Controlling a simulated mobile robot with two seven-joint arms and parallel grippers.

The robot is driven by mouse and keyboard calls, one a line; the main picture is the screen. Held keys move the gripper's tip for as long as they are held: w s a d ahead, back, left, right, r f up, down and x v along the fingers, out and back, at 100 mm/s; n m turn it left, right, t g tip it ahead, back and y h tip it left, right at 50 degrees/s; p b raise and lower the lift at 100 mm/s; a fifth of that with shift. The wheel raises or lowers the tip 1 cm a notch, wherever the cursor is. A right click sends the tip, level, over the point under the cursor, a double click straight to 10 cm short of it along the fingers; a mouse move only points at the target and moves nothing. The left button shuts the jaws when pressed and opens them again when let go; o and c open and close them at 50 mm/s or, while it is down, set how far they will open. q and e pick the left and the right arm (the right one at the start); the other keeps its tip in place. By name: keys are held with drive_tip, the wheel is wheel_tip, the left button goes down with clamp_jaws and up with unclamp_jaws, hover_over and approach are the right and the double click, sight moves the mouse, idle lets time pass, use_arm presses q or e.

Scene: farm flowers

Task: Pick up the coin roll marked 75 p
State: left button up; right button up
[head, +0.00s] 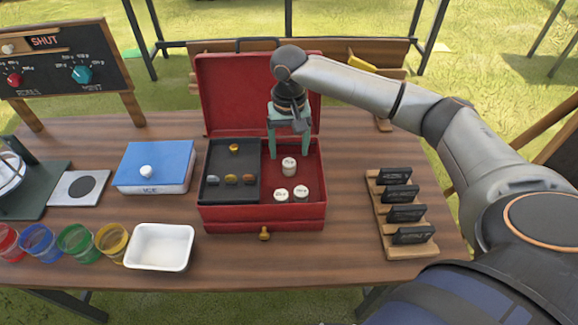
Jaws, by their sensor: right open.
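Several white coin rolls stand in the right compartment of the open red cash box (264,213). One coin roll (289,166) stands at the back, and two more, a left one (281,195) and a right one (301,193), stand near the front. Their labels are too small to read, so I cannot tell which is marked 75 p. My right gripper (287,152) points down with its green fingers apart, just above the back roll. It looks empty. My left gripper is not in view.
A black coin tray (221,167) fills the box's left side; the raised red lid (230,95) stands behind. A blue-lidded ice box (155,165), white dish (159,247) and coloured cups (76,243) are left. A wooden rack (408,243) stands right.

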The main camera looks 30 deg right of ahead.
sight(289, 163)
wheel_tip(289, 163, down, 5)
drive_tip(key=shift+r, duration=0.15)
clamp_jaws()
idle(0.6)
